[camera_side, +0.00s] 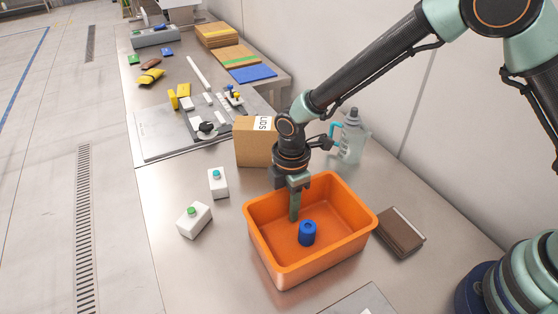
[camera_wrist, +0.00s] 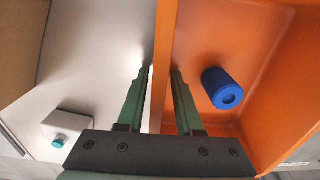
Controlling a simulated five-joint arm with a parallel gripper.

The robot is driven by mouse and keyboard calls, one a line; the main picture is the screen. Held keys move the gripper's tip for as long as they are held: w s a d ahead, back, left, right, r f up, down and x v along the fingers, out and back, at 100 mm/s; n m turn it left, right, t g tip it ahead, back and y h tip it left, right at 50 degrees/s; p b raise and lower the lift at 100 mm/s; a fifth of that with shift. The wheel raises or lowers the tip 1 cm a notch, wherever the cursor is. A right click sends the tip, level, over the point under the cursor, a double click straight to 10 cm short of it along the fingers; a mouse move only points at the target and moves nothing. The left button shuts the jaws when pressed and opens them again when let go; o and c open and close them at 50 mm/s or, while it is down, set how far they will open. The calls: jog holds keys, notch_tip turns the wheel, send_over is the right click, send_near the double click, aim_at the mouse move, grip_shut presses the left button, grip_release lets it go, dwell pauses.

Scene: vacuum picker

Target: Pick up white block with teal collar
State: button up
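The white block with the teal collar (camera_side: 219,187) stands on the metal table, left of the orange bin. It also shows at the lower left in the wrist view (camera_wrist: 68,126), with its teal collar toward the bottom. My gripper (camera_side: 294,218) points down at the bin in the side view, right of the block and apart from it. In the wrist view, my gripper (camera_wrist: 161,70) is open, its green fingers apart with the bin's wall edge showing between them. Nothing is held. Whether a finger touches the bin cannot be told.
The orange bin (camera_side: 262,244) holds a blue cylinder (camera_side: 307,234). A similar white block with a green collar (camera_side: 194,221) stands nearer the table's left edge. A cardboard box (camera_side: 252,148) stands behind the bin. A brown case (camera_side: 401,233) lies to its right.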

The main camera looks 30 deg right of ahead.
notch_tip(320, 180, up, 12)
jog(key=shift+r, duration=0.1)
jog(key=s+d+r+m+t, duration=0.1)
jog(key=s+d+r+m, duration=0.2)
jog(key=d, duration=0.4)
jog(key=s+d+r+m+t, duration=0.2)
jog(key=s+d+r+m, duration=0.1)
jog(key=d+r+m, duration=0.2)
jog(key=s+d+r+m+t, duration=0.2)
jog(key=s+d+r+m, duration=0.1)
jog(key=d+m, duration=0.6)
jog(key=shift+d+r, duration=0.35)
jog(key=shift+r, duration=0.3)
jog(key=shift+o, duration=0.4)
jog(key=shift+s+d+f+m+t, duration=0.1)
jog(key=shift+s+d+m+t, duration=0.2)
jog(key=shift+s+d+m, duration=0.15)
